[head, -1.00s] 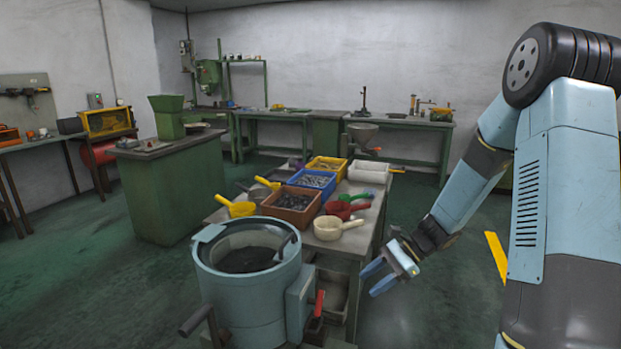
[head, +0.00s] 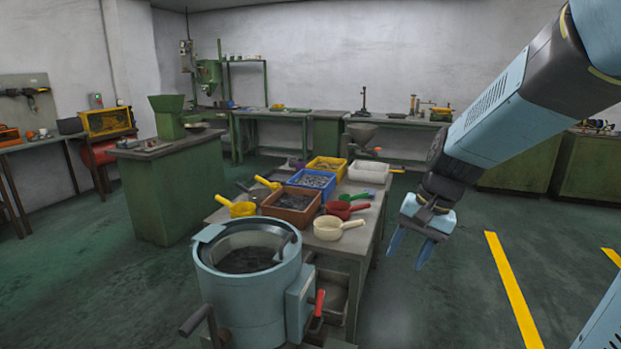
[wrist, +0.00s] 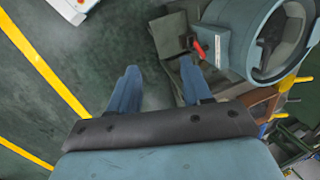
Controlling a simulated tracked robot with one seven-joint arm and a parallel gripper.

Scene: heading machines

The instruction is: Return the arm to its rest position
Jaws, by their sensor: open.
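My gripper (head: 411,248) hangs in free air to the right of the work table, fingers pointing down, open and empty. In the wrist view my gripper (wrist: 160,85) shows two blue fingers spread apart, with dark green floor between and beyond them. My arm (head: 495,120) reaches in from the upper right of the head view and slopes down to the left. Nothing is between the fingers or touching them.
The work table (head: 362,238) holds an orange-brown bin (head: 291,204), a blue bin (head: 312,181), a yellow bin (head: 327,166) and several scoops. A round blue-grey drum machine (head: 250,300) stands in front. Floor with yellow lines (head: 512,290) is clear on the right.

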